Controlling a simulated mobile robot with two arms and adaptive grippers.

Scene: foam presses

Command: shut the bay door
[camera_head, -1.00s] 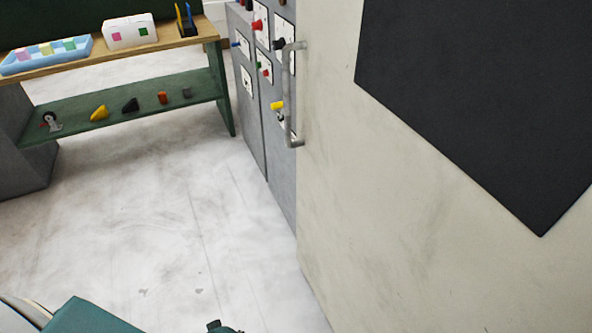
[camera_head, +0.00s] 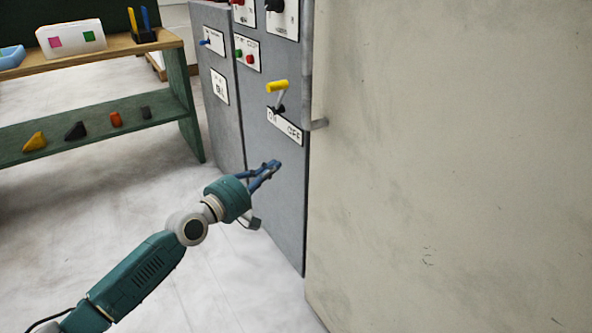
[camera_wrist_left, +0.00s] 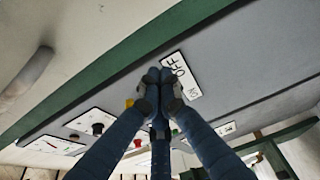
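The bay door (camera_head: 450,170) is the large off-white panel filling the right of the head view. My right gripper is out of view.
The grey control cabinet (camera_head: 284,190) stands just left of the door, with a yellow-handled lever (camera_head: 277,86) above an ON/OFF label (camera_head: 285,127). A wood-topped green shelf unit (camera_head: 180,85) stands at the left. Pale floor (camera_head: 200,290) is open below.

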